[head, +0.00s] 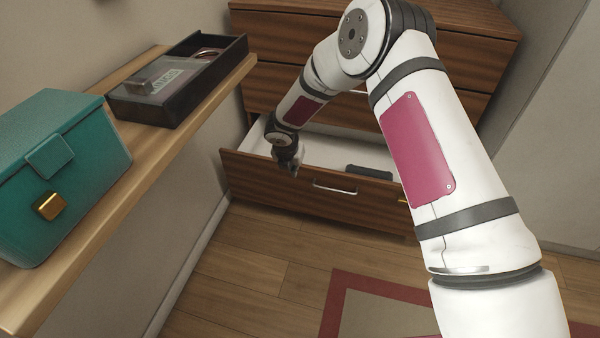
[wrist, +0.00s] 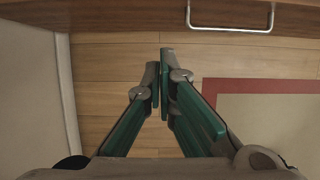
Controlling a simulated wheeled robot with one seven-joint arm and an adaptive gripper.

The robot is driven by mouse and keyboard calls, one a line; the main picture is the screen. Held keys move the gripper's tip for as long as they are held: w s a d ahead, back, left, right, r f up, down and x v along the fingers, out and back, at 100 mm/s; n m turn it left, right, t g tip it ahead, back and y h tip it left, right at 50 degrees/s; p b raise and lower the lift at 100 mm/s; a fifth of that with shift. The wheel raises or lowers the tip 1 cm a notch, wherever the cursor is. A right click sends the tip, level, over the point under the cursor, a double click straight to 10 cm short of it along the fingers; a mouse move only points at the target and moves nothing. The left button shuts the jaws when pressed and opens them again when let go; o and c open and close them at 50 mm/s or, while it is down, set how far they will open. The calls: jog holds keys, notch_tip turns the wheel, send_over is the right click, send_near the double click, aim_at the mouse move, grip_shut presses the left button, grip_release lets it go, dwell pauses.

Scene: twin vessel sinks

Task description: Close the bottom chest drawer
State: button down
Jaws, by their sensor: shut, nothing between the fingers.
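The wooden chest (head: 460,22) stands against the far wall. Its bottom drawer (head: 260,182) is pulled out, with a white inside and a metal bar handle (head: 335,188) on its front. A dark grey item (head: 368,172) lies in the drawer. My gripper (head: 292,170) is at the left part of the drawer's front edge, pointing down; whether it touches the front cannot be told. In the wrist view my gripper (wrist: 160,85) is shut and empty above the floor, with the drawer handle (wrist: 230,28) at the upper right.
A wooden shelf (head: 150,150) on the left holds a teal box (head: 60,170) with a gold clasp and a black tray (head: 150,112). A red-bordered rug (head: 345,285) lies on the wood floor (head: 240,265). The floor before the drawer is clear.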

jog(key=w+d+f+b, duration=0.2)
jog(key=w+f+b, duration=0.3)
jog(key=w+f, duration=0.2)
jog(key=shift+s+x, duration=0.2)
jog(key=shift+x, duration=0.8)
jog(key=shift+d, duration=0.15)
